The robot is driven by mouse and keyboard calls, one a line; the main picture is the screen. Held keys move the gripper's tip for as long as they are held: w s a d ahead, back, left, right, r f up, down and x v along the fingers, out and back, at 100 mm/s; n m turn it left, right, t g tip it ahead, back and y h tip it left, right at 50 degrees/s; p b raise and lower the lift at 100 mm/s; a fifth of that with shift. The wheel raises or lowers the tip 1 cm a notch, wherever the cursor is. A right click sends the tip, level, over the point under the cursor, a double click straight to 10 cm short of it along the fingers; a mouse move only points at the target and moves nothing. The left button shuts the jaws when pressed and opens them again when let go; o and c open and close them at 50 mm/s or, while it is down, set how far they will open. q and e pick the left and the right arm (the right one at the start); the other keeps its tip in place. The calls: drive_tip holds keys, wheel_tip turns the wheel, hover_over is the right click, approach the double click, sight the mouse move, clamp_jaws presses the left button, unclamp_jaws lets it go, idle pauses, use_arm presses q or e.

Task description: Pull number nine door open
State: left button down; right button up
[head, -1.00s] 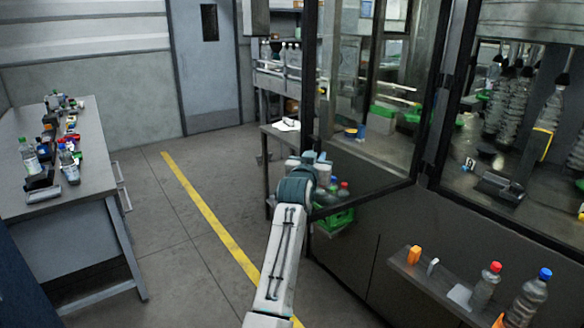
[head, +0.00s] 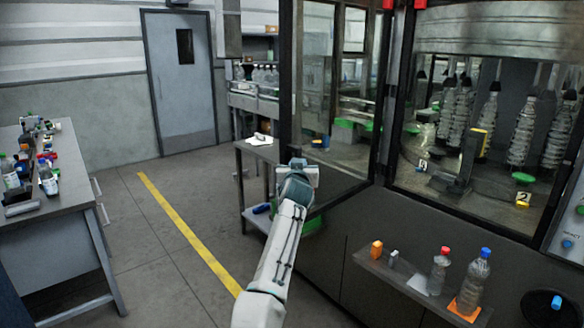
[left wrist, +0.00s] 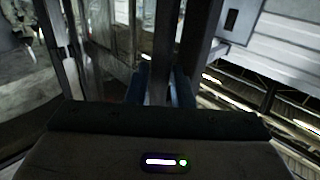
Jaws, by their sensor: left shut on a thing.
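A tall glass door in a dark frame (head: 286,90) stands swung out from the machine's front in the head view. I see no readable number on it. My left gripper (head: 298,165) is at the door's free outer edge, with its fingertips hidden behind my wrist. In the left wrist view, my left gripper (left wrist: 160,88) has a blue-grey finger on each side of a dark upright bar of the door (left wrist: 161,60) and is shut on it. My right gripper is in neither view.
The machine's open bay holds several bottles (head: 525,130) and a yellow "2" plate (head: 522,199). A shelf (head: 372,262) with bottles juts out below. A cluttered desk (head: 60,200) stands left. Floor (head: 150,270) between is clear, with a yellow line.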

use_arm(q)
drive_tip(key=shift+d+r, duration=0.3)
drive_tip(key=shift+r, duration=0.3)
drive_tip(key=c, duration=1.6)
unclamp_jaws()
drive_tip(key=o, duration=0.3)
drive_tip(key=shift+w+d+f, duration=0.3)
drive_tip(key=shift+d+f, duration=0.1)
drive_tip(key=shift+d, duration=0.3)
drive_tip(key=shift+a+f, duration=0.2)
drive_tip(key=shift+a, duration=0.2)
